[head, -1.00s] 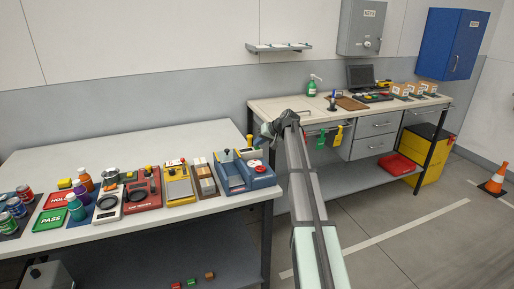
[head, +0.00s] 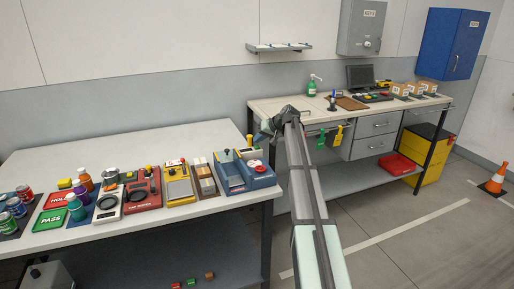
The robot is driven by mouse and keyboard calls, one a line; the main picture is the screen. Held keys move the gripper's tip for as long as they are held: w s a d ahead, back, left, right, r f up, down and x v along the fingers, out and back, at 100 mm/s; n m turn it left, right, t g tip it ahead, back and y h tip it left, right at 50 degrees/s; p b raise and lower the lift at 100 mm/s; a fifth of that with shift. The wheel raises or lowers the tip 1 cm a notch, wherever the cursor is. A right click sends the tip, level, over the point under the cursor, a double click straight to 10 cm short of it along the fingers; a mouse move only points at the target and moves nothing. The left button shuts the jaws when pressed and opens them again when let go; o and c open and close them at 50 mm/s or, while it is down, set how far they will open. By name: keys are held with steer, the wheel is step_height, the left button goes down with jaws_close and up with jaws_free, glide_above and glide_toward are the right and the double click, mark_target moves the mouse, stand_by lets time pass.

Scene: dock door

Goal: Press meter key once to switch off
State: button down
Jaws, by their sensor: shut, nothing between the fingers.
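My gripper (head: 261,138) hangs above the right end of the white table, over the back right of a blue device (head: 233,178) with a red round button (head: 254,163) on top. The gripper is small and dark here; it looks shut and empty. I cannot tell whether it touches anything. No key is clearly marked as the meter key. Other bench devices stand to the left: a yellow one with a pale top (head: 179,188), a red one with a black ring (head: 142,192), and a white one with a round dark dial (head: 108,205).
Several bottles and jars stand at the table's left, near a green PASS mat (head: 51,219) and red HOLD mat (head: 58,199). A wooden block holder (head: 204,181) sits beside the blue device. A second bench (head: 288,107) stands behind right. The white table's back is clear.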

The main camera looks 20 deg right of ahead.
mark_target(259, 147)
steer(key=shift+r, duration=2.5)
